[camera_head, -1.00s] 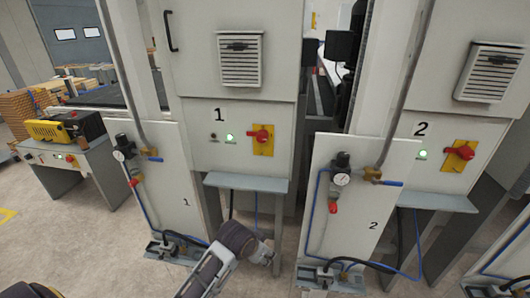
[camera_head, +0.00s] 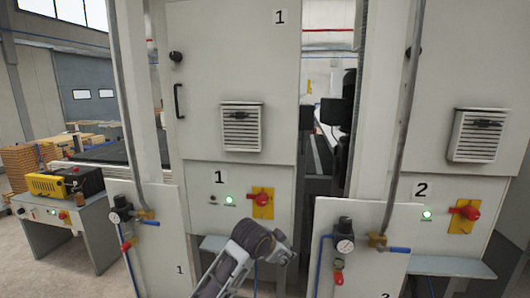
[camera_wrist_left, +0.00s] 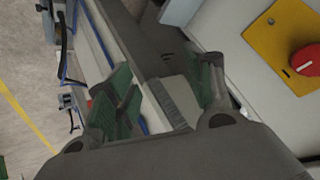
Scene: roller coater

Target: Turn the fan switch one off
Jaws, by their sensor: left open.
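The fan switch of cabinet 1 is a red rotary knob (camera_head: 262,199) on a yellow plate (camera_head: 268,212), right of a lit green lamp (camera_head: 228,199). A red knob (camera_wrist_left: 306,60) on a yellow plate (camera_wrist_left: 290,40) also shows at the right edge of the left wrist view. My left gripper (camera_head: 284,257) is below and slightly right of the knob, apart from it. In the left wrist view its two fingers (camera_wrist_left: 162,92) are spread, with nothing held between them. My right gripper is not in view.
Cabinet 2 at the right has its own red knob (camera_head: 466,211) and green lamp (camera_head: 427,214). A grey ledge (camera_head: 215,243) juts out below panel 1. Gauge panels with regulators (camera_head: 122,205) (camera_head: 343,238) and blue hoses stand in front. A yellow machine (camera_head: 52,186) sits far left.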

